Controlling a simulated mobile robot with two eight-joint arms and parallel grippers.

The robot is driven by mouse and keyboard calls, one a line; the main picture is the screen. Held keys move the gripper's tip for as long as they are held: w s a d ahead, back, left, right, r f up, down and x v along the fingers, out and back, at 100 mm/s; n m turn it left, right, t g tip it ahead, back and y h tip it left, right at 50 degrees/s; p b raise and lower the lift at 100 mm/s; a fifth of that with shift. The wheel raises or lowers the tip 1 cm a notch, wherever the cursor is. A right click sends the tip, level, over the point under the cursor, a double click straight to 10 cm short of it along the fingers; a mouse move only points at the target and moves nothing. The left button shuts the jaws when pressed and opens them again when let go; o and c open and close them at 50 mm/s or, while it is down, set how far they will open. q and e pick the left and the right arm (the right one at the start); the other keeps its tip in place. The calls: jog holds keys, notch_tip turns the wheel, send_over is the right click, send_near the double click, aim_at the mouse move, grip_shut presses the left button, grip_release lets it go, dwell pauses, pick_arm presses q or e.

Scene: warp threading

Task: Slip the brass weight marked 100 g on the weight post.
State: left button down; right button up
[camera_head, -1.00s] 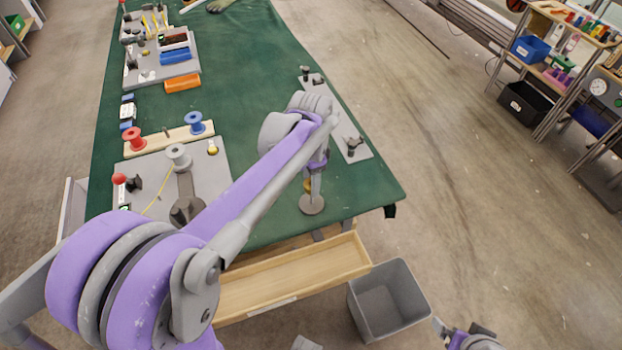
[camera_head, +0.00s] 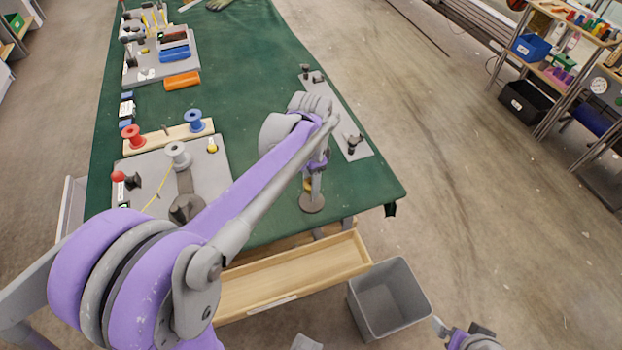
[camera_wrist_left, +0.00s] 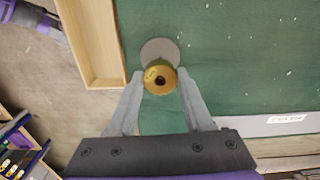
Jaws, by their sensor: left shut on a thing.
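My left gripper (camera_head: 311,182) is over the near right part of the green table. In the left wrist view its fingertips (camera_wrist_left: 160,77) are shut on a brass ring-shaped weight (camera_wrist_left: 159,79) with a dark centre hole; its marking is too small to read. The weight shows partly behind the fingers in the head view (camera_head: 307,186). A round grey base (camera_head: 312,203), which looks like the weight post's foot, lies below it; it also shows in the wrist view (camera_wrist_left: 158,49). I cannot tell whether the post passes through the weight. My right gripper (camera_head: 447,334) is low right, partly cut off.
A grey board (camera_head: 219,167) with a grey spool (camera_head: 178,155) is left of my arm. A narrow grey plate (camera_head: 338,118) with dark clamps lies along the right table edge. An open wooden drawer (camera_head: 290,281) and a grey bin (camera_head: 390,300) are at the front.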

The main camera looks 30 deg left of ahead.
dwell(0.3)
pick_arm(q)
grip_release()
dwell(0.4)
dwell(0.5)
jog(key=shift+r+p, duration=2)
jog(key=shift+r, duration=1)
jog(key=s+d+f+n+t, duration=0.1)
jog(key=s+d+n+t, duration=0.1)
jog(key=s, duration=0.5)
jog(key=s+d+f+n+t, duration=0.2)
jog(key=s+d+n, duration=0.3)
jog(key=s, duration=0.3)
jog(key=shift+s+f+t, duration=0.15)
jog(key=shift+f+t, duration=0.15)
jog(key=shift+t, duration=0.4)
